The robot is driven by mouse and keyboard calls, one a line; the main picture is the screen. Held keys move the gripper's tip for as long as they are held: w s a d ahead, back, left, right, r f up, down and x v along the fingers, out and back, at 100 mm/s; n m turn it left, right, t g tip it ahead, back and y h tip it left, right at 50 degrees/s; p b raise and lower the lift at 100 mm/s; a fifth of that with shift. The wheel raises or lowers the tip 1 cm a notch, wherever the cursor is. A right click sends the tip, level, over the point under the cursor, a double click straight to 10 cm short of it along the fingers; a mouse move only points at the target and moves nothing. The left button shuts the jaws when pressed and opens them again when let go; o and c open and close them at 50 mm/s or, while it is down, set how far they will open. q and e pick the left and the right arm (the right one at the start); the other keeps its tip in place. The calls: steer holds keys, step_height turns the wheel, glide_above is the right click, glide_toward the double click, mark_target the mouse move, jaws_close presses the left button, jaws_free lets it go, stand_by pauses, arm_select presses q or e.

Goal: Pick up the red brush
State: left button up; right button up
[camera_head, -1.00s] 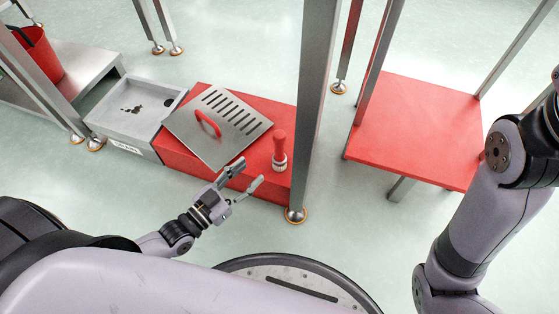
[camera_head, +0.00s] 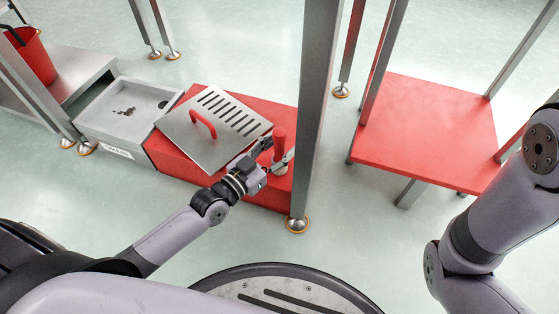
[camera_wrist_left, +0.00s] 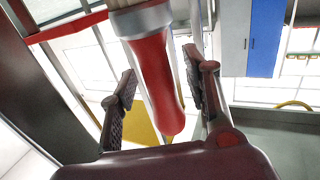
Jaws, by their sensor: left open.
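The red brush (camera_head: 279,141) stands upright on the right end of the red box, its red handle up and a metal collar below. My left gripper (camera_head: 276,152) is open at the brush, with a finger on each side of the handle. In the left wrist view the brush's red handle (camera_wrist_left: 155,80) lies between the two open fingers (camera_wrist_left: 158,92), with gaps visible on both sides. The brush's lower part is partly hidden by the gripper in the head view. My right gripper is out of view; only part of that arm shows.
A slotted metal lid with a red handle (camera_head: 209,128) lies tilted on the red box (camera_head: 178,163), close to my left gripper. A metal post (camera_head: 313,110) stands just right of the brush. A grey tray (camera_head: 95,120) is left; a red table (camera_head: 425,130) is right.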

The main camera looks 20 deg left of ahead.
arm_select(q)
jaws_close()
stand_by(0.5)
